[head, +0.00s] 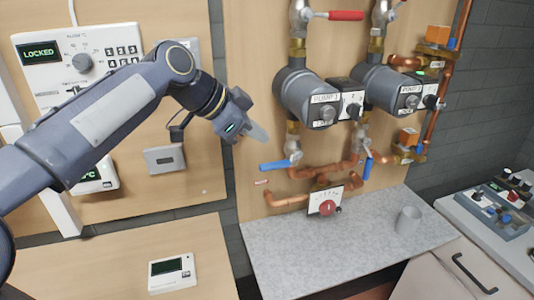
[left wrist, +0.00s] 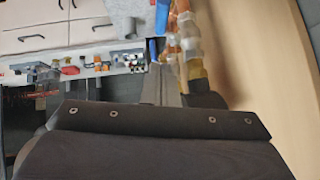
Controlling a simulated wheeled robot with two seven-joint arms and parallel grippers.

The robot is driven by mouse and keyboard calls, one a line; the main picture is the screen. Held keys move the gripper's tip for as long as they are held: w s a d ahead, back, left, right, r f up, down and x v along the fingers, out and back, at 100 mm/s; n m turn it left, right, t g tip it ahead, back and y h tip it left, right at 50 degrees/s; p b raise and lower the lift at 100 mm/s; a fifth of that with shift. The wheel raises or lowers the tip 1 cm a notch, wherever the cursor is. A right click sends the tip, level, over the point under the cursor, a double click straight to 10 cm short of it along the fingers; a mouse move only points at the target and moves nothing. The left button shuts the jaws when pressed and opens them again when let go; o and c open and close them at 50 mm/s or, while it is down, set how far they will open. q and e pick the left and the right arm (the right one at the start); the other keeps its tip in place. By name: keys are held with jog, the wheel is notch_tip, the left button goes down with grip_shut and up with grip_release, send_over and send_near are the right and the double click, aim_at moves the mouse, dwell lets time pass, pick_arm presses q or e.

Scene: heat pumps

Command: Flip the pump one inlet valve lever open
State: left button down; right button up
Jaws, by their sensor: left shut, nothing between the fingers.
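The left pump (head: 308,98) is a grey cylinder with a label plate, mounted on the wooden wall panel. Below it is a valve with a blue lever (head: 276,164), which points left and lies nearly horizontal. A red lever (head: 346,15) on the pipe above the pump points right. My left gripper (head: 257,134) is shut and empty, above and left of the blue lever, and looks apart from it. In the left wrist view, my fingers (left wrist: 160,88) show with blue lever parts (left wrist: 162,17) beyond them. My right gripper is not in view.
A second pump (head: 395,90) stands to the right, with a blue lever (head: 367,165) pointing down beneath it. Copper pipes and a red-knobbed gauge (head: 326,204) sit lower. A grey cup (head: 408,220) stands on the speckled counter (head: 300,262). A locked control panel (head: 85,62) is at left.

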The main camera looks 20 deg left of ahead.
aim_at(278, 162)
pick_arm(q)
jog(key=f, duration=0.1)
jog(key=w+d+f, duration=0.1)
jog(key=f, duration=0.1)
jog(key=w+f, duration=0.1)
jog(key=f, duration=0.1)
jog(key=shift+w+d+f, duration=0.1)
jog(key=shift+w+d, duration=0.05)
jog(key=shift+d, duration=0.1)
jog(key=shift+w+f, duration=0.1)
jog(key=shift+f, duration=0.55)
jog(key=shift+a, duration=0.1)
